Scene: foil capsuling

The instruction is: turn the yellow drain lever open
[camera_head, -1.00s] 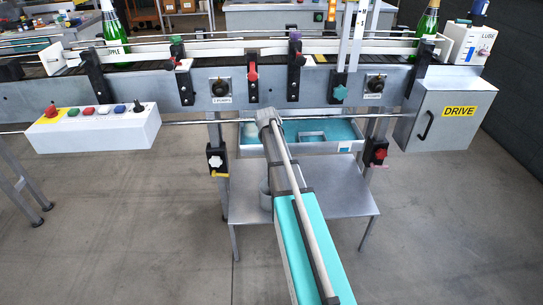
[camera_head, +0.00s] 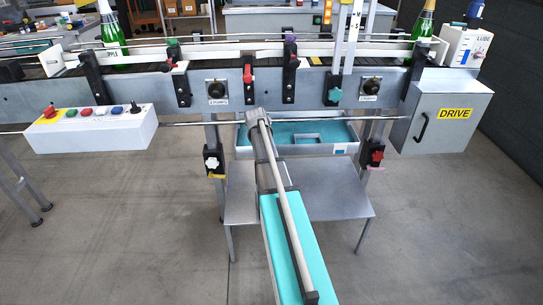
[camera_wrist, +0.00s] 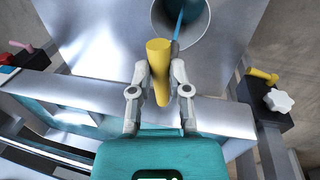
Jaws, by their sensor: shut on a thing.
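The yellow drain lever (camera_wrist: 158,55) stands between the fingers of my gripper (camera_wrist: 159,78) in the wrist view. The fingers are shut on it, one on each side. Its far end points up in the picture, towards a round grey container (camera_wrist: 157,18) with a blue-green inside. In the head view my own arm hides the lever and the gripper, which are at the teal-lined tray (camera_head: 345,147) under the conveyor.
A bracket with a white star knob (camera_wrist: 278,100) and a small yellow handle (camera_wrist: 262,75) is at the right in the wrist view. A pink handle (camera_wrist: 20,45) is at the left. The grey shelf (camera_head: 335,195) lies below the tray. A DRIVE box (camera_head: 450,115) stands right.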

